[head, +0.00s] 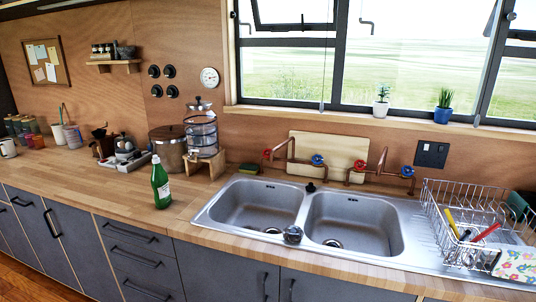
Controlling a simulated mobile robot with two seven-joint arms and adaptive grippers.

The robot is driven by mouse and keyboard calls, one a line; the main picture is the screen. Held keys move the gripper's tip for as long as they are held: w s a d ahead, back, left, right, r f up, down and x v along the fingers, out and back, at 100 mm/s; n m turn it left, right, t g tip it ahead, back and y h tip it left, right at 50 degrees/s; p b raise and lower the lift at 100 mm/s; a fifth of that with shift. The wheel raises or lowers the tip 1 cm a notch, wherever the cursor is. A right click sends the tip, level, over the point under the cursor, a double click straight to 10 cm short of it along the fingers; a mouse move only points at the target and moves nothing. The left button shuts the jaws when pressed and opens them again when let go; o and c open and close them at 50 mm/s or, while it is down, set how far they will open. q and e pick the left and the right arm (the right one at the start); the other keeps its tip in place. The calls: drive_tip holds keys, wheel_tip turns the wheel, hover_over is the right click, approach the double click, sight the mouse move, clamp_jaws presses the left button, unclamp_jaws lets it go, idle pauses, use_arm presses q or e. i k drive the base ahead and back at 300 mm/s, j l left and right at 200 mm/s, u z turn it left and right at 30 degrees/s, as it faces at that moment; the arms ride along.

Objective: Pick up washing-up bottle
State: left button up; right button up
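Neither of my grippers shows in the head view.
The steel double sink (306,238) lies right of the bottle, with a wire dish rack (436,206) farther right. A copper pot (168,150) and a glass dispenser on a wooden stand (204,168) are behind the bottle. The worktop left of and in front of the bottle is clear.

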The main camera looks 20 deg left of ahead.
sight(159, 179)
drive_tip(key=u, duration=1.35)
